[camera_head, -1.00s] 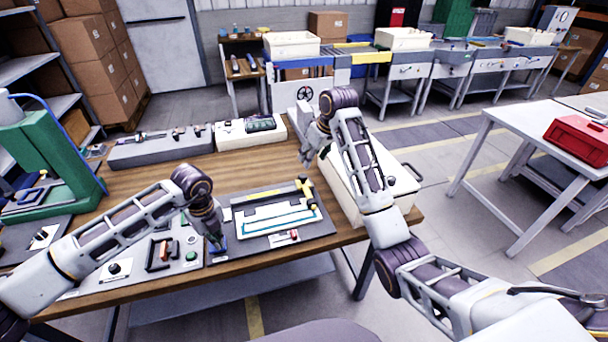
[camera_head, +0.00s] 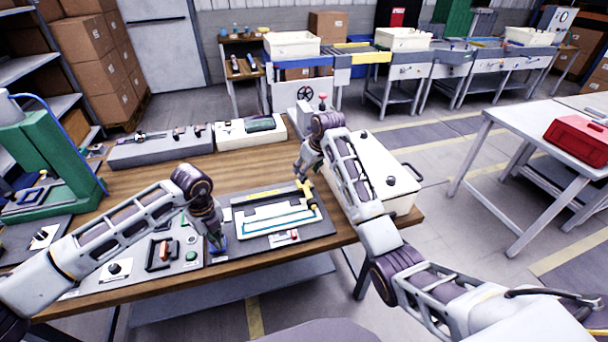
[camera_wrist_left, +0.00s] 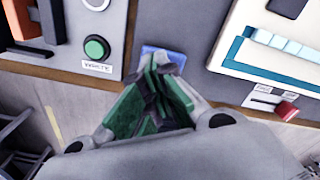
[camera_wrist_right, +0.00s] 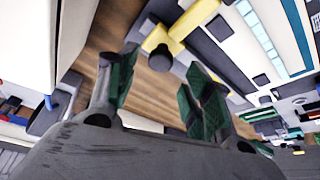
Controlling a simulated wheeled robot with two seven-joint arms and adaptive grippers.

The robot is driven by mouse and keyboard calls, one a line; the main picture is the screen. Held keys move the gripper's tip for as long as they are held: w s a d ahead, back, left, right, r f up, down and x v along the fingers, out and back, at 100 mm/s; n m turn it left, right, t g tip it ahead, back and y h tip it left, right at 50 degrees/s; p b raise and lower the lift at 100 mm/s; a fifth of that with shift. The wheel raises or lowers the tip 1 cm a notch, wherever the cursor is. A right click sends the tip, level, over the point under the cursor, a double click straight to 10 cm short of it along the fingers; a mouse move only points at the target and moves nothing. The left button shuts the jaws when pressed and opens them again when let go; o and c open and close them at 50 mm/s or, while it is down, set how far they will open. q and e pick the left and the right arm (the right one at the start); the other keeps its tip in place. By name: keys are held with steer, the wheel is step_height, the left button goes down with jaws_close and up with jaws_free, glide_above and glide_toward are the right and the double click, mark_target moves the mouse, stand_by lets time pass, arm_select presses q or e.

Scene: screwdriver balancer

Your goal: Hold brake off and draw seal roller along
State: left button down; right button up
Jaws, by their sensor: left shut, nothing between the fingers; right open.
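A dark board (camera_head: 328,228) on the table carries a white plate with a teal-edged strip (camera_head: 285,219). A yellow bar with a dark round knob, seemingly the seal roller, lies at its far right end; the knob shows in the right wrist view (camera_wrist_right: 157,45). My right gripper (camera_head: 302,174) is open just above that end, with the knob ahead of the gap between its fingers, not gripped. My left gripper (camera_head: 217,240) is shut and empty, its tips down at a blue pad (camera_wrist_left: 163,56), perhaps the brake; contact is partly hidden.
A red-handled lever (camera_wrist_left: 284,108) sits at the board's front edge. A panel with a green button (camera_wrist_left: 96,47) lies left of it. A large white box (camera_head: 385,180) stands close right of my right gripper. A grey block (camera_head: 160,150) and a white tray stand at the back.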

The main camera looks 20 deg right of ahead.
mark_target(307, 191)
steer(key=shift+x, duration=1.95)
jaws_close()
